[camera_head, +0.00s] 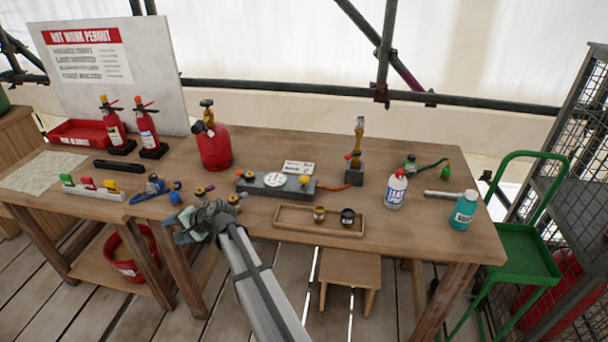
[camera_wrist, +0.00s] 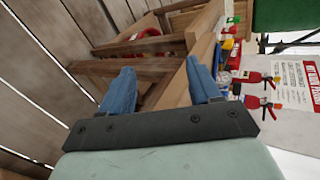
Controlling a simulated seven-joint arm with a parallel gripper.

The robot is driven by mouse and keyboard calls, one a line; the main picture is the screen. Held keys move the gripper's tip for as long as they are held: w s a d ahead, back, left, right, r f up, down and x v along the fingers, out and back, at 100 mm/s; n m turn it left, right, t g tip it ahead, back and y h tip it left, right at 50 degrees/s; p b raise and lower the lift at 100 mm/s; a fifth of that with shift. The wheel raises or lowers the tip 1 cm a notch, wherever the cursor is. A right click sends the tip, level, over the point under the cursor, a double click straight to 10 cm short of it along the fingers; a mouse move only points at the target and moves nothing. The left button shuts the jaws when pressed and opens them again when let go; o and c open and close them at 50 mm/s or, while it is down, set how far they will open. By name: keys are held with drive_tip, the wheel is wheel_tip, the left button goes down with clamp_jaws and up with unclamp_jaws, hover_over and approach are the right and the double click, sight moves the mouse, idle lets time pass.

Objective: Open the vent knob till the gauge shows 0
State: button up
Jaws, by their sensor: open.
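The gauge (camera_head: 275,180) is a round white dial on a grey block (camera_head: 256,186) at the middle of the bench; its reading is too small to make out. A brass knob (camera_head: 305,180) sits at the block's right end and another brass fitting (camera_head: 249,174) at its left end. I cannot tell which is the vent knob. My gripper (camera_head: 178,224) is at the bench's front edge, left of and nearer than the block, apart from it. In the wrist view my gripper (camera_wrist: 160,82) has its blue fingers spread with nothing between them. The gauge does not show there.
A wooden tray (camera_head: 284,222) with two small jars lies in front. An orange hose runs right to a torch stand (camera_head: 354,172). Blue tools (camera_head: 155,187) lie left.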

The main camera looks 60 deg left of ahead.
drive_tip(key=s+a+r+m+g+y, duration=0.1)
drive_tip(key=s+a+r+g+y, duration=0.15)
drive_tip(key=r, duration=1.55)
drive_tip(key=s+a+r+m+g+y, duration=0.1)
drive_tip(key=a+r+y, duration=0.15)
drive_tip(key=r, duration=1.45)
drive_tip(key=m+t+h, duration=0.5)
drive_tip(key=t+h, duration=0.7)
drive_tip(key=h, duration=0.2)
approach(304, 177)
drive_tip(key=shift+g, duration=0.25)
drive_tip(key=f, duration=0.8)
drive_tip(key=shift+w+d+f, duration=0.15)
drive_tip(key=shift+d+f, duration=0.05)
drive_tip(key=shift+f, duration=0.05)
drive_tip(key=c, duration=1)
